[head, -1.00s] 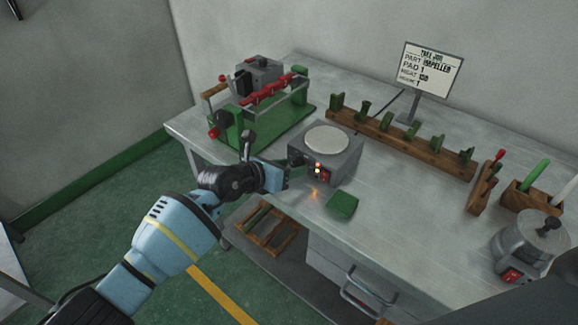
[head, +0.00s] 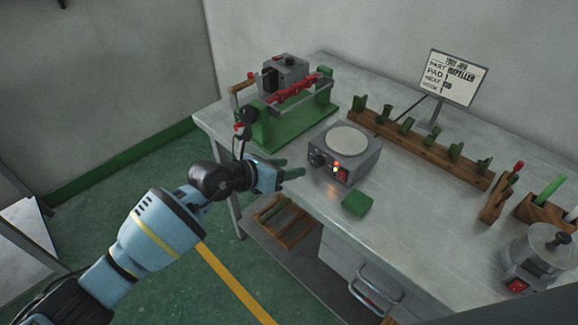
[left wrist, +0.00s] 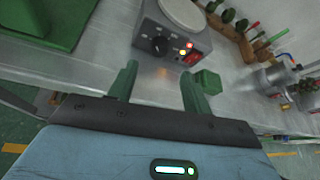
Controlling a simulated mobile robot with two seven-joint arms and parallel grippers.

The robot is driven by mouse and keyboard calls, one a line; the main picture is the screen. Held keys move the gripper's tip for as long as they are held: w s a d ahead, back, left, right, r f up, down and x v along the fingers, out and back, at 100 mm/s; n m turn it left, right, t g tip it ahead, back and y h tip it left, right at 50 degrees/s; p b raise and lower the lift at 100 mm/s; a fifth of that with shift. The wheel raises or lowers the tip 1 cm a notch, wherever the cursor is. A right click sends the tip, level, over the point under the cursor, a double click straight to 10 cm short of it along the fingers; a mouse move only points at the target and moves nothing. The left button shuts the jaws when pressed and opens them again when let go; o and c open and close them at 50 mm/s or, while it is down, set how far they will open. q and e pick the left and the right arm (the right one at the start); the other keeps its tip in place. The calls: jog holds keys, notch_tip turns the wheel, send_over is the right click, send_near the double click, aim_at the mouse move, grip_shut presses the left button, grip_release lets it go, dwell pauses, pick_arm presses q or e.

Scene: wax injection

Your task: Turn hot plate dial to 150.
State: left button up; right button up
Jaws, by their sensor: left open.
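The hot plate (head: 345,153) is a grey box with a pale round top, standing near the front edge of the bench. Its black dial (head: 317,159) is on the front face, left of lit indicators and a red switch (head: 343,174). In the left wrist view the dial (left wrist: 159,46) lies ahead of the fingers, and its setting is too small to read. My left gripper (head: 290,168) is open and empty, left of the dial and apart from it. Its green fingers also show in the left wrist view (left wrist: 160,82). My right gripper is not in view.
A green block (head: 357,204) lies in front of the hot plate. A green clamp fixture (head: 290,125) stands behind left. A wooden rack (head: 425,150) holds green pieces, with a job sign (head: 450,78) behind. A lidded grey pot (head: 535,255) stands at right.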

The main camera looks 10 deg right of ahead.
pick_arm(q)
jog(key=s+d+r+n+g+h, duration=0.1)
jog(key=s+d+r+n+h, duration=0.4)
jog(key=n, duration=0.4)
jog(key=n+t+y, duration=0.3)
jog(key=n+y, duration=0.2)
jog(key=n, duration=2.3)
send_near(314, 164)
jog(key=x, duration=0.6)
jog(key=shift+d+f+b, duration=0.15)
jog(key=shift+b, duration=0.25)
jog(key=shift+x, duration=0.75)
jog(key=shift+w+d, duration=0.1)
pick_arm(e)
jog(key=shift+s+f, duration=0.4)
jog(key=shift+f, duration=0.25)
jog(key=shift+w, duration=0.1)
